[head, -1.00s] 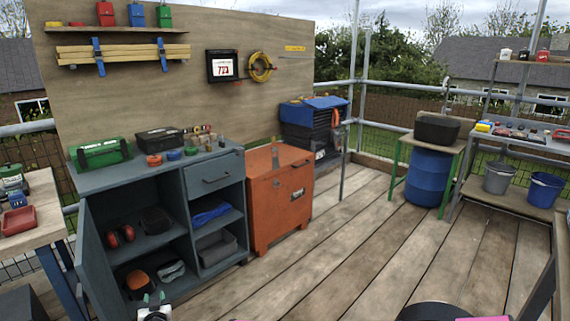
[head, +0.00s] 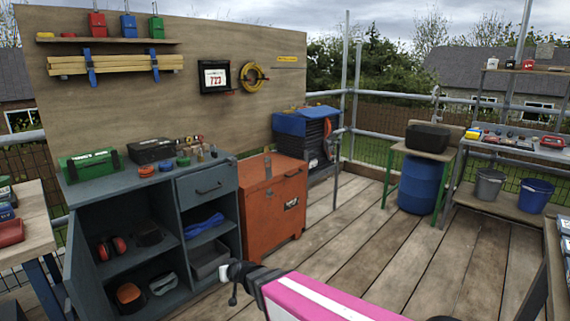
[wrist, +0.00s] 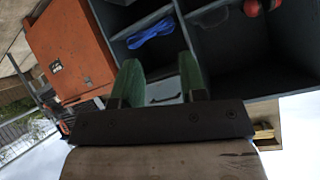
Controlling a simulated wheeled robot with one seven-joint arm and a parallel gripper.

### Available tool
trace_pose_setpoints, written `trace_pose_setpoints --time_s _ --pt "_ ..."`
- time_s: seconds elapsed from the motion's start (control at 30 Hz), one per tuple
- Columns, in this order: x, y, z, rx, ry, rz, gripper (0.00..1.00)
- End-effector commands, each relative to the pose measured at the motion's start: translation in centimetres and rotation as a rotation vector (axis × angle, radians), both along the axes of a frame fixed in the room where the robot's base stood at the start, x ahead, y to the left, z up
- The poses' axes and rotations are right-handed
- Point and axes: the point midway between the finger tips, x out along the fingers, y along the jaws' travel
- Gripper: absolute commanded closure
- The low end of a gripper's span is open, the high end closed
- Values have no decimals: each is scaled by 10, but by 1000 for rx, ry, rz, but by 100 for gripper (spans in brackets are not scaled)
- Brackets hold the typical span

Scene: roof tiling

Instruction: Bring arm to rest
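My arm (head: 318,299), with a pink link and a white stripe, reaches into the head view from the bottom, over the deck in front of the cabinet and orange chest. Its dark far end (head: 243,276) points left, beside the cabinet's lower right corner in the picture. My gripper (wrist: 159,62) shows in the wrist view with two green fingers apart and nothing held between them. The grey-blue cabinet (wrist: 225,50) lies beyond the fingers, seen upside down. The fingers cannot be made out clearly in the head view.
The open cabinet (head: 207,188) and orange chest (head: 275,204) stand along the board wall at left. A workbench (head: 28,222) is at far left. A green-legged table (head: 388,180), blue barrel (head: 418,186) and buckets stand at back right. The middle deck (head: 345,225) is clear.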

Motion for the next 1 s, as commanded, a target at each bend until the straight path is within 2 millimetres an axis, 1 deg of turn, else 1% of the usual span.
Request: trace_pose_setpoints --time_s 0.03,0.17,0.2,0.27,0.3,0.37,0.4,0.47,0.5,0.57,0.6,0.67,0.7,0.77,0.8,0.9,1.0 --pt "5 -22 1 -21 31 -10 61" --pt "13 -70 -2 -82 121 -28 61" --pt "15 -86 -3 -100 150 -37 61" --pt "17 -109 -4 -130 195 -50 61" --pt "17 -125 -5 -147 225 -61 61" --pt "17 -150 -6 -177 271 -78 61" --pt "16 -166 -6 -197 303 -92 61" --pt "15 -192 -7 -226 352 -115 61" --pt "13 -208 -7 -246 386 -131 61" --pt "9 -234 -7 -275 436 -157 61" --pt "6 -251 -6 -292 471 -177 61" --pt "0 -277 -5 -320 523 -208 61" --pt "-4 -294 -4 -339 557 -229 61" --pt "-11 -319 -2 -366 612 -263 61" --pt "-17 -335 -1 -384 647 -286 61" --pt "-30 -370 2 -421 726 -338 61" --pt "-41 -395 6 -448 785 -381 61"
